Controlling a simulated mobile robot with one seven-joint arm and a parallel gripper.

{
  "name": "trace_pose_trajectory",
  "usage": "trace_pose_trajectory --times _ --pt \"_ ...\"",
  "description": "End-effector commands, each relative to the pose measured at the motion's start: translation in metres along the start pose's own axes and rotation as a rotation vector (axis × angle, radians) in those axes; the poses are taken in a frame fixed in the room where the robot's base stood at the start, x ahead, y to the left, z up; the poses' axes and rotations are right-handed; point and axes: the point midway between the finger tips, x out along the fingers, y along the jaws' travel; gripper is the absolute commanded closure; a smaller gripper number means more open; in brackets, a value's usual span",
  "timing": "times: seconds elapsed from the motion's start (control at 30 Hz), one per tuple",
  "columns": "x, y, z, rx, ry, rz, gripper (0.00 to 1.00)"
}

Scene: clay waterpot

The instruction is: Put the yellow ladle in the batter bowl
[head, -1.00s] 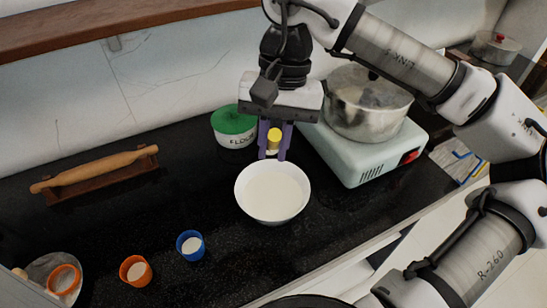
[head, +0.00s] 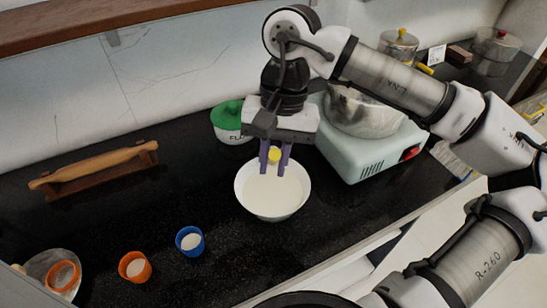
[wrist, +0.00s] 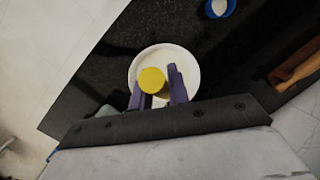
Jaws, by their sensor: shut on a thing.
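The yellow ladle (head: 274,156) is held between the purple fingers of my gripper (head: 272,168). Only its round yellow part shows clearly; the rest is hidden by the fingers or too small to tell. The white batter bowl (head: 272,216) holds a pale cream batter and stands on the black counter. My fingertips overlap the bowl's back part in the head view. In the wrist view the ladle (wrist: 152,80) and my gripper (wrist: 156,84) lie over the bowl (wrist: 194,72). I cannot tell whether the ladle touches the batter.
A light green stove (head: 365,155) with a metal pot (head: 360,115) stands close on the right. Blue (head: 190,241) and orange (head: 135,267) cups stand front left, with a rolling pin (head: 95,163) further left.

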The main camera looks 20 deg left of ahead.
Motion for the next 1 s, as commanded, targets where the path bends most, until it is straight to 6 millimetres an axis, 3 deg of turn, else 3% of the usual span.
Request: trace_pose_trajectory --times 0.23,0.27,0.4,0.77,1.0 --pt "0.003 0.0 -0.001 0.0 0.0 0.0 1.0" --pt "0.003 0.0 -0.001 0.0 0.0 0.0 0.8" --pt "0.003 0.0 -0.001 0.0 0.0 0.0 0.62" --pt "0.0 0.0 0.0 0.0 0.0 0.001 0.61" --pt "-0.023 -0.001 0.0 0.0 0.004 -0.001 0.61"
